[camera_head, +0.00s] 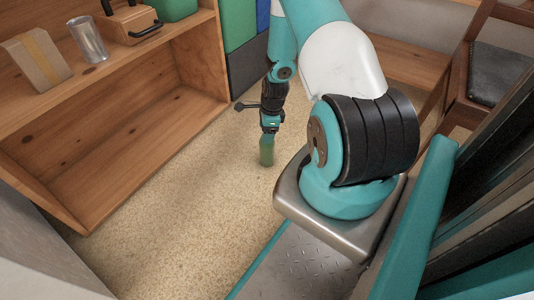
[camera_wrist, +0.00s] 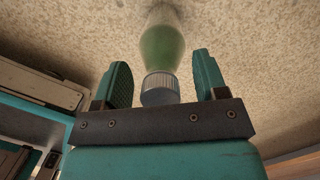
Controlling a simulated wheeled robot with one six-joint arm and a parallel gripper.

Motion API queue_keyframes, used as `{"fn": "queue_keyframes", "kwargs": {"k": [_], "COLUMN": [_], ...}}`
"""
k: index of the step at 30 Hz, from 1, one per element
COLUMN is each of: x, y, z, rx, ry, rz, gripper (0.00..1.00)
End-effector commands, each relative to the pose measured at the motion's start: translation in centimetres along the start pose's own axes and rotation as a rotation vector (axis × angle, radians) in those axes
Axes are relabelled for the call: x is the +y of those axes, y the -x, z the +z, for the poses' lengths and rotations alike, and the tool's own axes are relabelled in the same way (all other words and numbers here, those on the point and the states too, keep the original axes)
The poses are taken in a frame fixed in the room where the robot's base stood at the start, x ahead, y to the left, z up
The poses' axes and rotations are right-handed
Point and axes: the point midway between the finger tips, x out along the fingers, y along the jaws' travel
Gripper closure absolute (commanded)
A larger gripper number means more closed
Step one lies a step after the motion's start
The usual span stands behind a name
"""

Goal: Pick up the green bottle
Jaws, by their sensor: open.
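The green bottle (camera_head: 266,154) stands on the speckled floor in the head view, directly below my gripper (camera_head: 269,130). In the wrist view the bottle (camera_wrist: 162,45) shows its green body and a ribbed grey cap (camera_wrist: 160,88). The cap lies between the two teal fingers of my gripper (camera_wrist: 161,80). The fingers are open, with a gap on each side of the cap. Part of the cap's near end is hidden behind the dark gripper bar.
A wooden shelf unit (camera_head: 120,150) stands at the left, holding a metal cup (camera_head: 88,40), a cardboard box (camera_head: 36,60) and a toolbox (camera_head: 130,22). A wooden chair (camera_head: 490,75) is at the right. The floor between shelf and bottle is clear.

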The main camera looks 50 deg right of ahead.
Motion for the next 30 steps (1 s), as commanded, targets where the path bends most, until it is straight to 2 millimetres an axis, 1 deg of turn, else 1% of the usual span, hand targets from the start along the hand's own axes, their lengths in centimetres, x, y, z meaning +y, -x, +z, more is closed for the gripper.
{"fn": "queue_keyframes", "kwargs": {"k": [1, 7, 8, 9, 11, 12, 14, 15, 16, 25, 28, 30], "x": [-0.1, -0.1, -0.1, -0.1, -0.1, -0.1, -0.1, -0.1, -0.1, -0.1, -0.1, -0.1], "y": [-0.6, -0.4, -0.4, -0.3, -0.3, -0.3, -0.3, -0.3, -0.3, -0.1, 0.5, 1.4], "z": [0.0, 0.0, 0.0, 0.0, 0.0, 0.0, 0.0, 0.0, 0.0, 0.1, 0.2, 0.3], "rx": [0.000, 0.000, 0.000, 0.000, 0.000, 0.000, 0.000, 0.000, 0.000, 0.000, 0.000, 0.000], "ry": [0.000, 0.000, 0.000, 0.000, 0.000, 0.000, 0.000, 0.000, 0.000, 0.000, 0.000, 0.000], "rz": [-0.002, -0.002, -0.002, -0.002, -0.002, -0.002, -0.002, -0.002, -0.002, -0.002, -0.002, -0.002], "gripper": [0.34, 0.34, 0.39, 0.48, 0.62, 0.71, 0.85, 0.94, 1.00, 1.00, 1.00, 1.00]}}
